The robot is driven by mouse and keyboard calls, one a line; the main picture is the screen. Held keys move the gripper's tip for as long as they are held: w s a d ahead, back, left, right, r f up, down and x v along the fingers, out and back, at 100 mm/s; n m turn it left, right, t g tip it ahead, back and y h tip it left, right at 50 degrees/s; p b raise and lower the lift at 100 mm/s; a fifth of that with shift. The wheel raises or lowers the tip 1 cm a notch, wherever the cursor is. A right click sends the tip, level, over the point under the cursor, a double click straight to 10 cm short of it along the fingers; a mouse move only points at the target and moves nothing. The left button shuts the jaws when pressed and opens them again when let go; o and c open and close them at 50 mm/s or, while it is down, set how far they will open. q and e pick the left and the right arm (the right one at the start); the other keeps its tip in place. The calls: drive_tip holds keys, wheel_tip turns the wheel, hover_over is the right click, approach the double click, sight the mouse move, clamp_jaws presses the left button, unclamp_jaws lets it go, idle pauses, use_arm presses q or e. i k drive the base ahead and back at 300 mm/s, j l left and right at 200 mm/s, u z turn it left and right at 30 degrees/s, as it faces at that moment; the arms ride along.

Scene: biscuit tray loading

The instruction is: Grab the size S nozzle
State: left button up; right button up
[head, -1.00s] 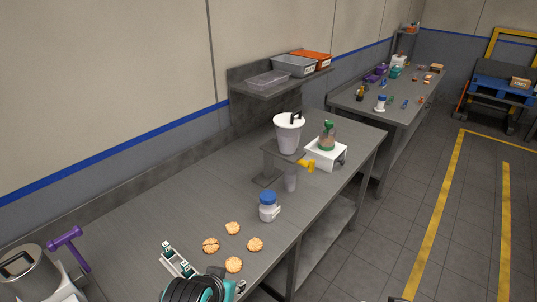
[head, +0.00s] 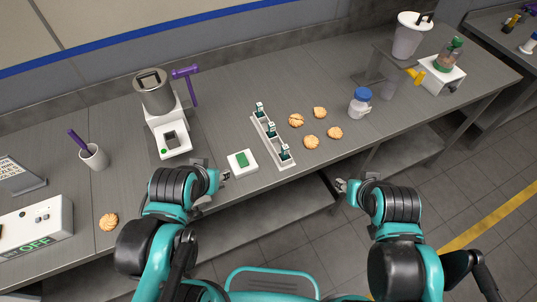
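A white rack (head: 262,141) lies on the near table in the head view and holds three small dark-and-teal nozzles: a far one (head: 259,109), a middle one (head: 270,129) and a near one (head: 284,152). Their size marks are too small to read. My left gripper (head: 223,175) is at the table's front edge, left of the rack, apart from it; it looks open and empty. My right gripper (head: 342,187) is in front of the table edge, right of the rack; it looks open and empty.
A white pad with a green top (head: 242,161) lies between my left gripper and the rack. Several biscuits (head: 311,142) and a blue-lidded jar (head: 360,101) are right of the rack. A machine with a metal hopper (head: 168,124) and a cup (head: 94,157) stand left.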

sight(285, 149)
drive_tip(key=i+l+u, duration=0.1)
drive_tip(key=l+u, duration=0.15)
drive_tip(key=l, duration=0.35)
drive_tip(key=l+u, duration=0.2)
drive_tip(key=l, duration=0.4)
drive_tip(key=i, duration=0.05)
